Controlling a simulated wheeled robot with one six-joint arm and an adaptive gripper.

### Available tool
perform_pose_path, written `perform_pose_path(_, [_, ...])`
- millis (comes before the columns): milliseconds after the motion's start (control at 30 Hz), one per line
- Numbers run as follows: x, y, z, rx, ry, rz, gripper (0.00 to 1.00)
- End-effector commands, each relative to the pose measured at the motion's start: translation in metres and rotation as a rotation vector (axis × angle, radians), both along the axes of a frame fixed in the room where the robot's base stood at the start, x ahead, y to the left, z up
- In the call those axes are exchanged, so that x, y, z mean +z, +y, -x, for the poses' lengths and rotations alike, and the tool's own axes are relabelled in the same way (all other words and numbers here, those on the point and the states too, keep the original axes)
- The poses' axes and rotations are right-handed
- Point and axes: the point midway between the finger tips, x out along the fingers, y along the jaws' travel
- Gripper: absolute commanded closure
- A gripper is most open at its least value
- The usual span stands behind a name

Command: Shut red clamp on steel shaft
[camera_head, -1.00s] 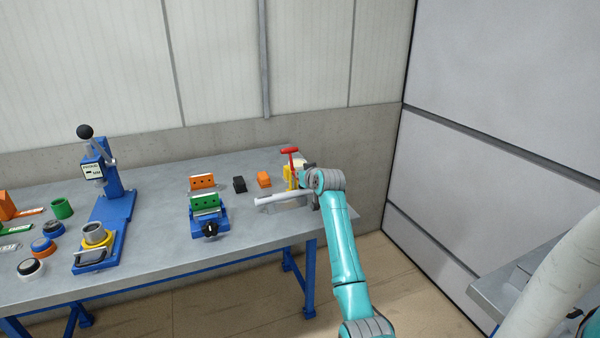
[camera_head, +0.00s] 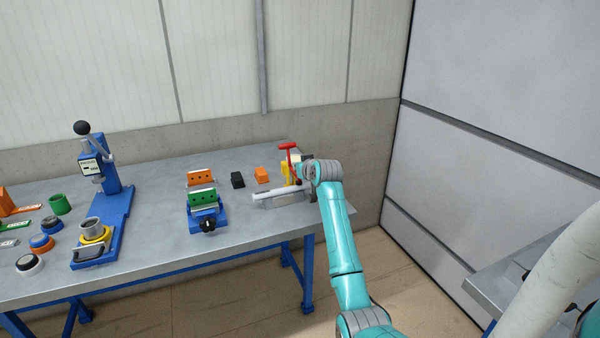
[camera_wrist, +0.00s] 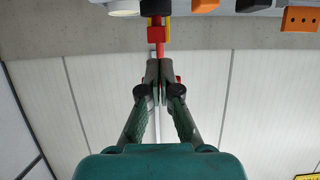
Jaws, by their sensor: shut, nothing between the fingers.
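The red clamp (camera_head: 288,146) has a T-shaped handle that stands raised above its yellow base (camera_head: 287,173) at the right end of the table. The pale steel shaft (camera_head: 270,194) lies in a grey block in front of the clamp. My gripper (camera_wrist: 160,65) is shut and empty, its fingertips at the red handle (camera_wrist: 157,33) in the wrist view. Red bits of the handle show on both sides of the fingers. Whether they touch cannot be told. In the head view my wrist hides most of the gripper and part of the clamp.
Orange (camera_head: 262,175) and black (camera_head: 237,180) blocks stand left of the clamp. A blue vise with a green block (camera_head: 202,198) is further left, then a blue press (camera_head: 115,195). A wall (camera_head: 210,140) stands close behind the table.

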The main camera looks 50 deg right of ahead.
Motion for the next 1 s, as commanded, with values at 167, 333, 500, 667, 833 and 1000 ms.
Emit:
perform_pose_path(167, [0.024,0.006,-0.004,0.002,-0.003,0.005,1.0])
perform_pose_path(333, [0.031,0.019,0.019,0.002,-0.003,0.004,1.0])
perform_pose_path(500, [0.039,0.034,0.043,0.002,-0.005,0.005,1.0])
perform_pose_path(667, [0.046,0.045,0.062,0.002,-0.005,0.005,1.0])
perform_pose_path(833, [0.049,0.051,0.072,0.002,-0.004,0.004,1.0])
perform_pose_path(1000, [0.05,0.053,0.074,0.002,-0.004,0.004,1.0])
